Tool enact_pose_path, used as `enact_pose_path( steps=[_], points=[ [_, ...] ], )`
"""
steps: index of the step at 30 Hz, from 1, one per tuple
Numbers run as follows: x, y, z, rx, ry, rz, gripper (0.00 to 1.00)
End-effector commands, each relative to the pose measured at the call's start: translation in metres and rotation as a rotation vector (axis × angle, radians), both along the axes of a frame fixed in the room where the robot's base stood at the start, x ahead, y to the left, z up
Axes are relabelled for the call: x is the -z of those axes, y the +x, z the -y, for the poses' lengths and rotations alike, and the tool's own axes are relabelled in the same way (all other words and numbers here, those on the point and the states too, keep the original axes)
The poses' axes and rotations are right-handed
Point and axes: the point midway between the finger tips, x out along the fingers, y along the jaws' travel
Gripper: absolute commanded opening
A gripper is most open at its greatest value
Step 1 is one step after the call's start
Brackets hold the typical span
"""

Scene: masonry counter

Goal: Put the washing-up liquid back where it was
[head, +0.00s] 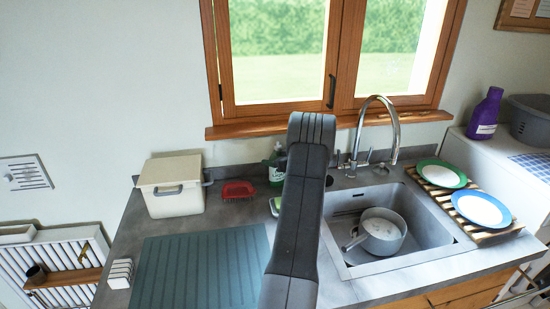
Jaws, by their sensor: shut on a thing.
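The washing-up liquid (276,172) is a green bottle with a pale label, upright at the back of the counter, left of the tap. My arm comes up through the middle of the head view and covers its right side. My gripper (282,159) is mostly hidden behind my arm; a small dark part of it shows against the bottle's upper part. It is shut on the bottle. Whether the bottle's base touches the counter cannot be told.
A red dish (238,190) and a cream bin (172,187) stand left of the bottle. A ribbed teal mat (205,268) lies in front. Right are the tap (393,122), the sink (349,203) with a saucepan (382,232), and plates on a wooden rack (490,234).

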Motion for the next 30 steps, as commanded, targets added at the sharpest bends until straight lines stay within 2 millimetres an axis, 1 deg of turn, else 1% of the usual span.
enact_pose_path(
  steps=[5, 9, 10, 11, 12, 13, 20, 23, 26, 30],
  points=[
    [-0.001, 0.000, 0.000, 0.001, 0.001, 0.002, 0.32],
    [0.003, 0.000, 0.000, 0.001, 0.001, 0.002, 0.32],
    [0.003, 0.000, 0.000, 0.001, 0.001, 0.001, 0.68],
    [0.002, 0.000, 0.000, 0.001, 0.001, 0.001, 0.74],
    [0.002, 0.000, 0.001, 0.001, 0.001, 0.001, 0.82],
    [0.002, 0.000, 0.001, 0.001, 0.001, 0.001, 0.86],
    [0.002, 0.000, 0.001, 0.001, 0.001, 0.001, 0.86],
    [-0.002, 0.000, 0.001, 0.001, 0.000, 0.002, 0.86],
    [-0.004, -0.006, 0.009, 0.001, 0.000, 0.003, 0.86],
    [-0.010, -0.024, 0.028, 0.005, 0.000, 0.002, 0.86]
  ],
)
